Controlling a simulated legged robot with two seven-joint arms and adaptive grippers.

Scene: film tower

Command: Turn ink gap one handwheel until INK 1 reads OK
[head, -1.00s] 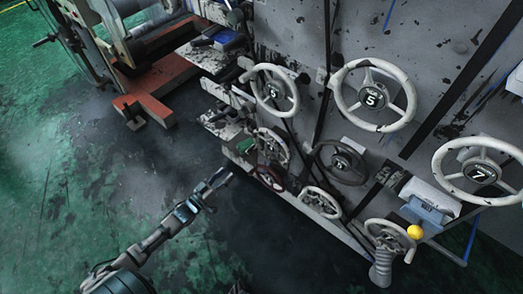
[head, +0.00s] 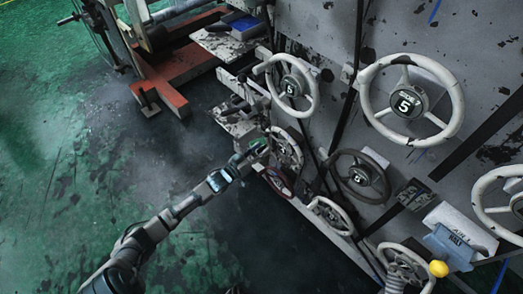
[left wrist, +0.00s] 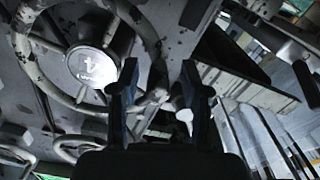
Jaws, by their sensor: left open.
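Several handwheels are on the grey machine face. My left gripper (head: 255,152) is open beside a pale handwheel (head: 287,149) low on the machine's left side. In the left wrist view a worn pale wheel (left wrist: 92,66) with a white hub label fills the upper left; its mark looks like a 1 but is not clear. The two dark fingers of my left gripper (left wrist: 160,100) stand apart, with part of the wheel's rim and a pale knob (left wrist: 184,116) seen between or behind them. I cannot tell whether they touch. No readable INK 1 reading shows.
A white wheel marked 5 (head: 291,86) is above, a larger one (head: 407,103) to its right. A dark wheel (head: 359,177) and a red-rimmed wheel (head: 279,182) are close by. A yellow ball (head: 438,268) is at lower right. Green floor at left is open.

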